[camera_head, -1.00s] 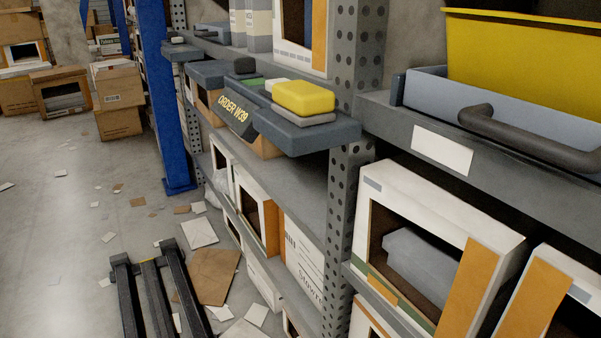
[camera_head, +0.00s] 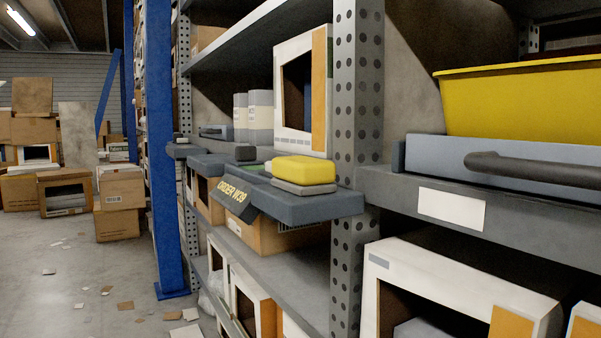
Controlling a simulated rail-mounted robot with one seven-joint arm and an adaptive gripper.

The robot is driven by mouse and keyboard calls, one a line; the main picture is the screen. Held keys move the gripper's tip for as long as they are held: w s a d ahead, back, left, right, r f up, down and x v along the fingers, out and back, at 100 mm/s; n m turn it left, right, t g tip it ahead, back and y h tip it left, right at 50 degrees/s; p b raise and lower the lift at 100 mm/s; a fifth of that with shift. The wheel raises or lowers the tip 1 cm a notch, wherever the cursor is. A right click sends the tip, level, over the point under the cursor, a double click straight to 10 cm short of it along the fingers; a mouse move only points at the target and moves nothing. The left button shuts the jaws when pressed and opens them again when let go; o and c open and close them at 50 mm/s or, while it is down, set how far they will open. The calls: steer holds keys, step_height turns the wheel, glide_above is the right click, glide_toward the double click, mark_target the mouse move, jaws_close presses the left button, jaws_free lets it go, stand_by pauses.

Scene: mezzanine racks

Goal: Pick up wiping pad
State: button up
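A yellow pad (camera_head: 304,169) with rounded edges, which looks like the wiping pad, is in the middle of the head view. It lies flat on a thin grey layer (camera_head: 303,188); I cannot tell whether the two are one piece. Both rest at the right end of a dark grey tray (camera_head: 310,208) that juts from the rack, with a flap marked "ORDER W39" (camera_head: 231,193). A small dark block (camera_head: 246,153) and a green and white item (camera_head: 252,168) lie to the left of the pad. My gripper is not in view.
A perforated grey post (camera_head: 357,120) stands just right of the pad. An open white box (camera_head: 303,90) stands behind it. A yellow bin (camera_head: 520,100) and a grey drawer with a dark handle (camera_head: 530,167) are at the right. The aisle floor (camera_head: 80,270) at left is mostly clear, with scraps.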

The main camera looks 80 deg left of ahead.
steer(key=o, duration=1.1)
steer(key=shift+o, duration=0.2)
